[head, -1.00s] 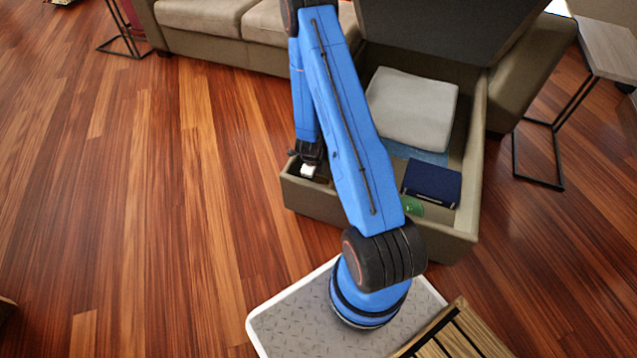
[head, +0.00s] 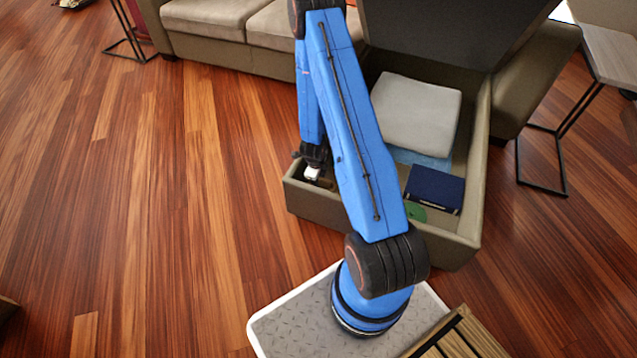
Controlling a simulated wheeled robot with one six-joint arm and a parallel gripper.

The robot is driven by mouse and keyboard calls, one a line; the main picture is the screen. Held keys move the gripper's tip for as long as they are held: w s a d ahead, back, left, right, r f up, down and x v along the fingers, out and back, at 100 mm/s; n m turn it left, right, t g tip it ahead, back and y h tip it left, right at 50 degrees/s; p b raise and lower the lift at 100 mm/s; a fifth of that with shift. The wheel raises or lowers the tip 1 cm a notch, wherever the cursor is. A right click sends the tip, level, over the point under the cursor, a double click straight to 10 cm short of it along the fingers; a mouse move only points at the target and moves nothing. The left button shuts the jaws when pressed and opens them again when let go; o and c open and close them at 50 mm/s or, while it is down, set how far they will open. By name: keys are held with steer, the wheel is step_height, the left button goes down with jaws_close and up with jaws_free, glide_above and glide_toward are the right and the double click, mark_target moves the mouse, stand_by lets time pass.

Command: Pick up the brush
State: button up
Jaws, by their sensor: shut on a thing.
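My gripper (head: 313,172) points down inside the left front corner of the open storage box (head: 350,213) of the sofa. It is shut on the brush, low between the box walls. The brush is too small and too hidden by the gripper and the box wall to tell its shape or colour. A small white part shows at the gripper's tip; I cannot tell whether it belongs to the gripper or to the brush.
In the box lie a grey cushion (head: 416,113), a dark blue book (head: 435,188) and a green item (head: 415,212). The raised dark lid (head: 440,35) stands behind. A side table (head: 610,52) is at right. The wooden floor at left is clear.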

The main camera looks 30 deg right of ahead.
step_height(320, 180, up, 6)
steer(key=shift+f, duration=0.1)
steer(key=s+d, duration=0.2)
steer(key=d, duration=0.4)
steer(key=s+d, duration=0.1)
steer(key=d, duration=0.5)
steer(key=s+d, duration=0.2)
steer(key=d, duration=0.4)
steer(key=shift+s+d, duration=0.35)
steer(key=w+a, duration=0.2)
steer(key=a, duration=0.4)
steer(key=w+a, duration=0.2)
steer(key=a, duration=0.4)
steer(key=w+a, duration=0.1)
steer(key=a, duration=0.5)
steer(key=shift+w+a+f, duration=0.1)
steer(key=shift+w+a, duration=0.3)
steer(key=shift+d, duration=0.1)
